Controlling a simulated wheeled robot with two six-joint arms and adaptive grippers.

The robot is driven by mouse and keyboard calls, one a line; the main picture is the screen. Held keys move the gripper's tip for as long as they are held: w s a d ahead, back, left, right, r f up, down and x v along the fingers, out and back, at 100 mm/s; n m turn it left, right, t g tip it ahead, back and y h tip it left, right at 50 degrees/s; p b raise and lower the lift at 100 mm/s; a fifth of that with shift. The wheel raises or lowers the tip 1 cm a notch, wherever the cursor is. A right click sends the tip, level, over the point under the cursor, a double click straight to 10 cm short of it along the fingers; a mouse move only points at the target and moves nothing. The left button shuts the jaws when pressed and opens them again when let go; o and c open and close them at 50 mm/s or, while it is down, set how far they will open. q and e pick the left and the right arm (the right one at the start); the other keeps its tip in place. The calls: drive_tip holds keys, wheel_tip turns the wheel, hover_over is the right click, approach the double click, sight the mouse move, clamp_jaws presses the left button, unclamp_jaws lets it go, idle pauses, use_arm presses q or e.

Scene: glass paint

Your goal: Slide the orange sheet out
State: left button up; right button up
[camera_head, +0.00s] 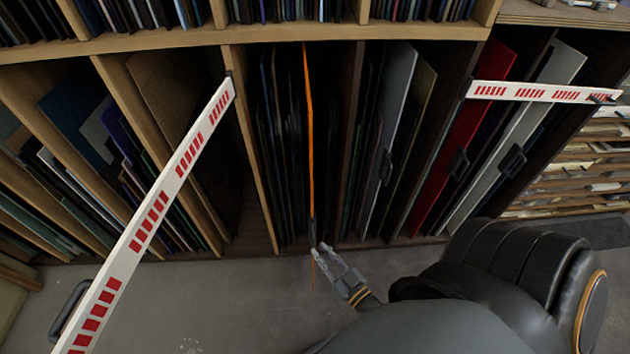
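The orange sheet (309,120) stands on edge in a middle slot of the rack, seen almost edge-on as a thin upright strip among dark sheets. A dark piece, which may be a handle, shows at its lower front. My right gripper (318,251) is at the low front end of the sheet, at or touching that dark piece. The fingers are small and overlap it, so I cannot tell whether they are closed on it. A faint orange streak shows just below the fingers. My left gripper is not in view.
A red-and-white barrier bar (150,215) slants across the left slots; another (540,92) crosses the right slots. A red sheet (468,140) and a grey sheet (393,125) with black handles stand to the right. The floor (220,305) in front is clear.

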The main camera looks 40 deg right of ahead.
drive_tip(key=s, duration=0.8)
drive_tip(key=shift+d, duration=0.2)
drive_tip(key=shift+w, duration=0.1)
